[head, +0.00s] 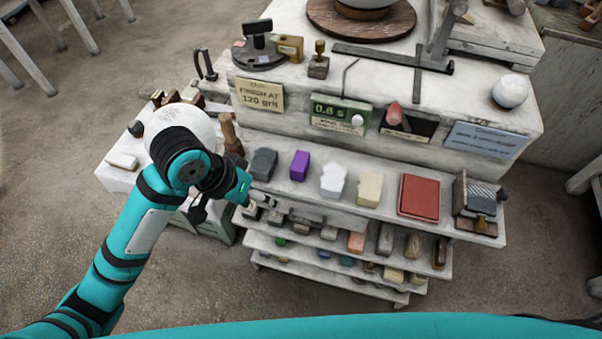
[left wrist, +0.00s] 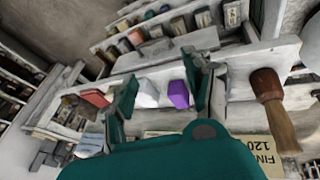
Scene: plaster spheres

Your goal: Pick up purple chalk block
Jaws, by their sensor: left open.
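The purple chalk block (head: 299,165) stands on the top shelf of the white rack, between a dark grey block (head: 263,164) and a white, irregular block (head: 333,181). My left gripper (head: 268,203) is in front of the shelf, below and to the left of the purple block in the head view. It is open and empty. In the left wrist view, the purple block (left wrist: 178,94) and the white block (left wrist: 147,93) both appear between the spread fingers of my left gripper (left wrist: 160,75), with the purple one closer to the right finger. My right gripper is out of view.
A cream block (head: 369,188) and a red block (head: 418,197) stand farther right on the same shelf. Lower shelves hold several small blocks. A white plaster sphere (head: 182,125) lies behind my left arm. A wooden handle (left wrist: 272,100) shows at right in the wrist view.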

